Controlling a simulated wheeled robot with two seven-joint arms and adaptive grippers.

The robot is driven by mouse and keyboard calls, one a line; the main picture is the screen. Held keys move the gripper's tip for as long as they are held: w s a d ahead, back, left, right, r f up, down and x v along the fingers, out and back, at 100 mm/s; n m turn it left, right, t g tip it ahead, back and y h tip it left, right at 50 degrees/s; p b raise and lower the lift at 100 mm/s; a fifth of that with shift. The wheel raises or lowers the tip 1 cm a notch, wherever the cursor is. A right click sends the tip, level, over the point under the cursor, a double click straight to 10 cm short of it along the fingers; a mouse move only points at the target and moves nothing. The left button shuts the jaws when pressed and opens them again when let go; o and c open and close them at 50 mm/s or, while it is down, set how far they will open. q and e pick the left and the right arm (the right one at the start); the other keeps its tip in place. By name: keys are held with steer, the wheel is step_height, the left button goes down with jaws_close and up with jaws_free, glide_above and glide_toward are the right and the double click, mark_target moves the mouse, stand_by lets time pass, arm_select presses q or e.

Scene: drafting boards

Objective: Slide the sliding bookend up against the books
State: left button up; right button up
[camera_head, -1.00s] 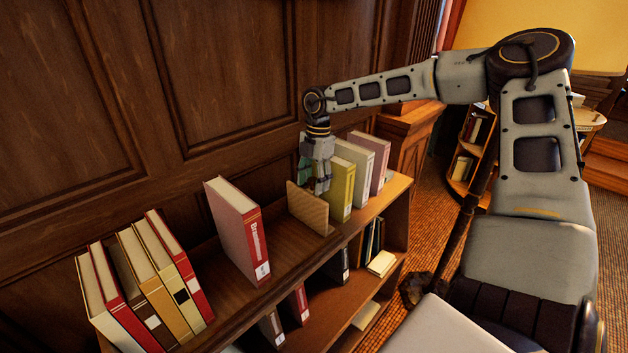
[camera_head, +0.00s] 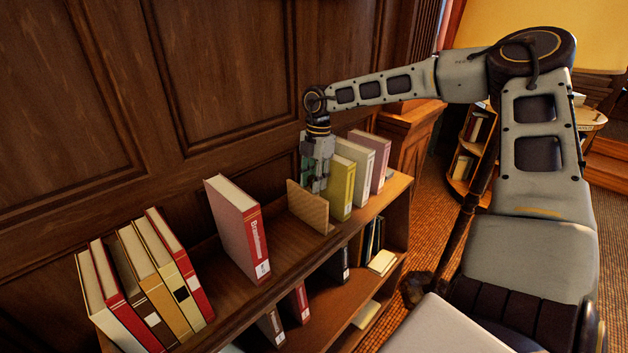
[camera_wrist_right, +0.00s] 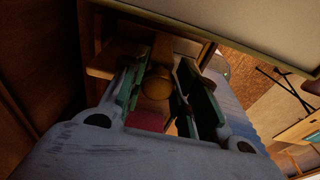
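The sliding bookend (camera_head: 308,206) is a light wooden panel standing upright on the top shelf, left of the green-yellow book (camera_head: 341,188) at the front of the right-hand group of books. My right gripper (camera_head: 316,187) is down behind the panel, between it and those books. In the right wrist view, a rounded wooden knob (camera_wrist_right: 157,84) lies between the two fingers of my right gripper (camera_wrist_right: 160,88). The fingers stand apart around it; whether both press on it is unclear. A thick red-spined book (camera_head: 237,230) stands left of the bookend, with a gap between. My left gripper is not in view.
Several books (camera_head: 150,285) lean together at the shelf's left end. The bare top shelf (camera_head: 285,240) shows between the thick book and the bookend. A panelled wooden wall (camera_head: 220,70) closes the back. Lower shelves hold more books (camera_head: 300,300).

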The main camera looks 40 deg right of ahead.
steer(key=shift+f, duration=0.1)
steer(key=c, duration=0.4)
steer(key=shift+o, duration=0.2)
steer(key=shift+a, duration=0.15)
steer(key=shift+a+f, duration=0.1)
steer(key=shift+a, duration=0.05)
steer(key=shift+s+a+b, duration=0.2)
steer(key=shift+a+b, duration=0.55)
steer(key=shift+a, duration=0.65)
steer(key=shift+s+a+b, duration=0.15)
steer(key=shift+a+b, duration=0.6)
steer(key=shift+a, duration=0.7)
